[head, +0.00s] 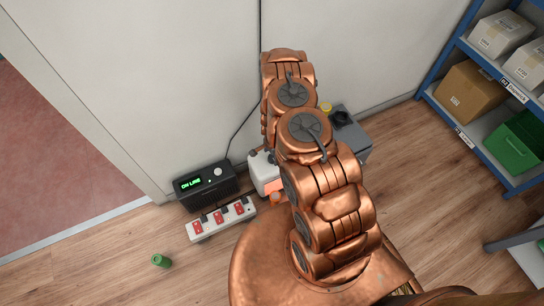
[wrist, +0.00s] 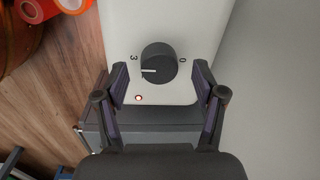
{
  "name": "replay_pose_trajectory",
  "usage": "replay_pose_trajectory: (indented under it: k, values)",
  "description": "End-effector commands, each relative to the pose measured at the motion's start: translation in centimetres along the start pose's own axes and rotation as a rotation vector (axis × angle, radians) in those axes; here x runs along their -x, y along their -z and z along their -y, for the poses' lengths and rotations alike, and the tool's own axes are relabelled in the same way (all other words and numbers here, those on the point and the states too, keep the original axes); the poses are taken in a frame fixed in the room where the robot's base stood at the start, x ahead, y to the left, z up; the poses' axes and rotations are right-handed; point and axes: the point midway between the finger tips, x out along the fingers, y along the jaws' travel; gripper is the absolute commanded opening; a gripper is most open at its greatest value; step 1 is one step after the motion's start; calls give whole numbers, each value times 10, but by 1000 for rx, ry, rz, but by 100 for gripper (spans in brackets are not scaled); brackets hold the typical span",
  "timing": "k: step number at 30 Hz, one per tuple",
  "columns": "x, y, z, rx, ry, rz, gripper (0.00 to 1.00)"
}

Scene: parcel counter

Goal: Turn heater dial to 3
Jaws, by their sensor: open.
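The heater (head: 262,168) is a white box by the wall, mostly hidden behind my arm in the head view. Its white top (wrist: 125,20) shows in the wrist view with a round dark dial (wrist: 160,62). A 3 is printed left of the dial and a 0 right of it. The dial's white pointer line points left, to the side of the 3 and slightly below it in the picture. My gripper (wrist: 160,84) is open, one finger on each side of the dial's near edge. I cannot tell whether the fingers touch it. In the head view my arm hides the gripper.
A red-switched power strip (head: 222,219) and a black radio (head: 206,185) stand left of the heater. A grey box (head: 355,142) stands on its right. Orange tape (wrist: 73,4) lies near the heater. A green roll (head: 161,260) lies on open floor. Blue shelves (head: 448,62) stand at right.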

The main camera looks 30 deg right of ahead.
Motion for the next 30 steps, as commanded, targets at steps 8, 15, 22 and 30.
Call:
replay_pose_trajectory:
  k: [8, 15, 22, 30]
  values:
    - [24, 2, 0, 0, 3, -3, 69]
    - [52, 3, -1, -1, 3, -6, 69]
    - [78, 3, -1, -1, 3, -6, 69]
    - [97, 2, -2, 0, 0, -5, 69]
